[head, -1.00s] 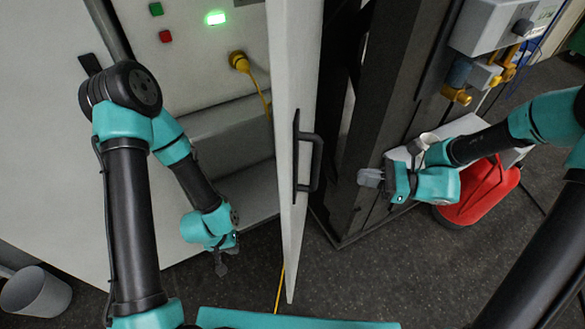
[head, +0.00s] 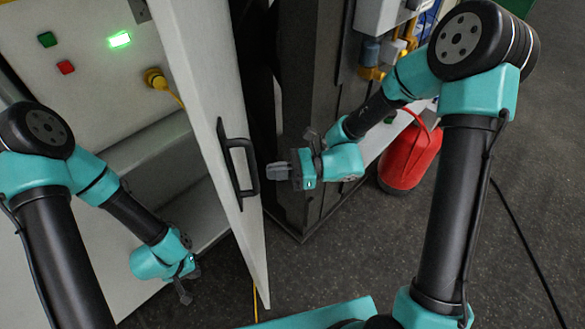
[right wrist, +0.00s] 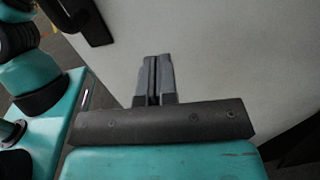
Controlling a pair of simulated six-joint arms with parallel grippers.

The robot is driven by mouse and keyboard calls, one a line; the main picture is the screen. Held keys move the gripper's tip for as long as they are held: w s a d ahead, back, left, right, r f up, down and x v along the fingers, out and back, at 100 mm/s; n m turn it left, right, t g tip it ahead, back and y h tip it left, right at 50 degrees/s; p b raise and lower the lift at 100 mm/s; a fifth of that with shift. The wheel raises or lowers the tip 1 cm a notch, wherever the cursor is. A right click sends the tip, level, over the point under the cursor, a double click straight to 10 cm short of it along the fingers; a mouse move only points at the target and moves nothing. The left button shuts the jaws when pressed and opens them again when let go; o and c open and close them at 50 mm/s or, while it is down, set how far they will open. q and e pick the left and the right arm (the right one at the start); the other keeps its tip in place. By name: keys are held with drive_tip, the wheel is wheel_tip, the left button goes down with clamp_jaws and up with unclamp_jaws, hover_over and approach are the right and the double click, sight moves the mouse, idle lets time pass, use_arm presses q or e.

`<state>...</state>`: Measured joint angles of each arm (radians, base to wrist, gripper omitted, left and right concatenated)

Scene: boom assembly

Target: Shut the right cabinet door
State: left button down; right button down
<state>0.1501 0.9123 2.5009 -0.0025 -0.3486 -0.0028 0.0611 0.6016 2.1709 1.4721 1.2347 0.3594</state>
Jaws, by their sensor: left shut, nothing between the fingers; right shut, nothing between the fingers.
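The right cabinet door (head: 205,110) is a tall pale grey panel that stands open, edge toward me, in the head view. Its black bar handle (head: 240,168) is on the face toward the right. My right gripper (head: 270,171) is shut and empty, to the right of the door beside the handle; I cannot tell if it touches. In the right wrist view the shut fingers (right wrist: 152,80) point at the pale door face (right wrist: 220,60), with part of the black handle (right wrist: 85,20) at upper left. My left gripper (head: 184,292) is shut and empty, low on the left side of the door.
The cabinet front (head: 90,90) at left has buttons, a lit green lamp (head: 119,39) and a yellow plug (head: 155,78). A dark cabinet (head: 320,110) stands right of the door. A red canister (head: 408,158) is on the floor at right. Open floor (head: 420,220) lies in front.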

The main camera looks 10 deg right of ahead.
sight(240, 175)
drive_tip(key=a, duration=0.6)
drive_tip(key=shift+w, duration=0.3)
drive_tip(key=shift+a, duration=0.15)
